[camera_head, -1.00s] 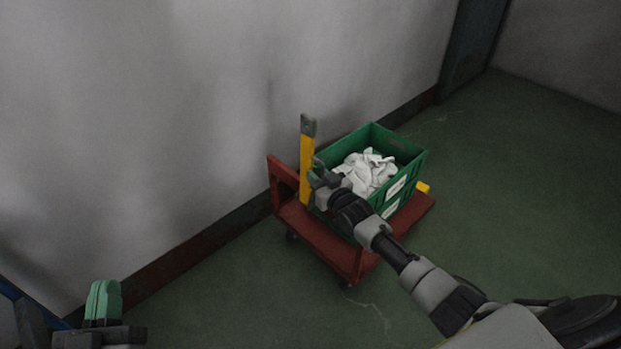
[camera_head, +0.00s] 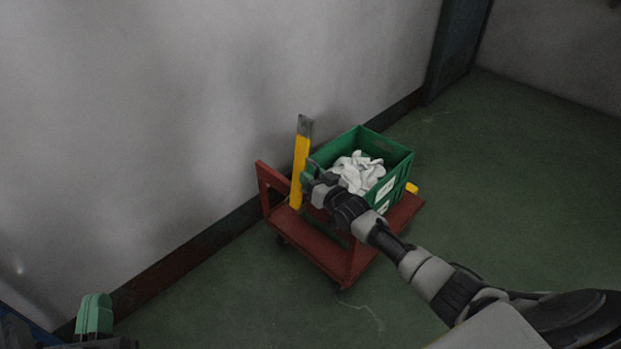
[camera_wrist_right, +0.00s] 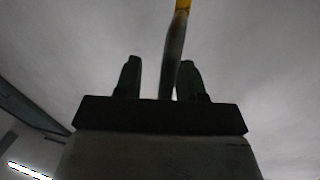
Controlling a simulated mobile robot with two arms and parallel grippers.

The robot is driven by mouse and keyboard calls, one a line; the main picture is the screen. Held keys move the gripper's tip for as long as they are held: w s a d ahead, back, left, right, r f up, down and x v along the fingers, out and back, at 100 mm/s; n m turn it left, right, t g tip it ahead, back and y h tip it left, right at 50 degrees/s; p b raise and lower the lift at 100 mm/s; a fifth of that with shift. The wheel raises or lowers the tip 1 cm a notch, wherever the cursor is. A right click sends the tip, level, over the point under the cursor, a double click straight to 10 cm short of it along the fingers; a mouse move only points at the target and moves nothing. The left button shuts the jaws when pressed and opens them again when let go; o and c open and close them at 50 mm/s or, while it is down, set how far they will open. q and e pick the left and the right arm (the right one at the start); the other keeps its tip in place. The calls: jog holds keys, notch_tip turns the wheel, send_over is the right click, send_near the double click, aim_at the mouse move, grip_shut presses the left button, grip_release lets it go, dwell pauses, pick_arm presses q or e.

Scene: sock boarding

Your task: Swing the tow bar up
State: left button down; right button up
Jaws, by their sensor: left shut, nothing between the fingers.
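The tow bar (camera_head: 299,172) appears to be the yellow bar with a dark grey upper end, standing nearly upright at the near left end of the red cart (camera_head: 317,248), its top leaning slightly right. My right gripper (camera_head: 312,178) is just right of the bar, partly hidden by its own wrist. In the right wrist view, its fingers (camera_wrist_right: 159,75) are apart, with a grey rod (camera_wrist_right: 174,55) with a yellow end between them, nearer the right finger. I cannot tell whether they touch. My left gripper (camera_head: 95,314), with green fingers, is shut and empty at the lower left, far from the cart.
A green crate (camera_head: 399,170) holding white socks (camera_head: 358,172) stands on the cart behind my right gripper. A small yellow piece (camera_head: 411,188) shows at the cart's far right. The grey wall (camera_head: 200,110) runs close along the cart's left. Green floor (camera_head: 520,190) is clear to the right.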

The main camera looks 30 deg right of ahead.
jog(key=shift+d, duration=0.2)
jog(key=shift+a, duration=0.2)
